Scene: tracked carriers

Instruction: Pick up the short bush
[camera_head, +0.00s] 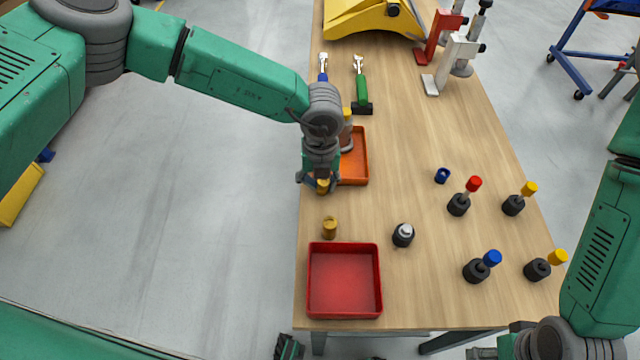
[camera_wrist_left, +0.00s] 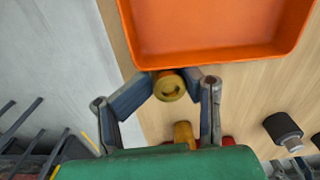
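A small brass-coloured bush (camera_head: 323,187) with a hole in its end sits between my left gripper's fingertips (camera_head: 320,181), just beside the orange tray. In the left wrist view the bush (camera_wrist_left: 169,87) is seen end-on, with a finger touching it on each side. A second brass bush (camera_head: 330,228) stands upright on the table between the gripper and the red tray; it also shows in the left wrist view (camera_wrist_left: 183,133). I cannot tell from their lengths which is shorter. My right gripper (camera_head: 500,346) is low at the right edge, its fingers unclear.
The orange tray (camera_head: 360,172) lies beside the left gripper, partly hidden by it. An empty red tray (camera_head: 344,281) is at the near edge. Black pieces with red, yellow and blue caps, such as this one (camera_head: 459,204), stand at right. The table's middle (camera_head: 430,140) is clear.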

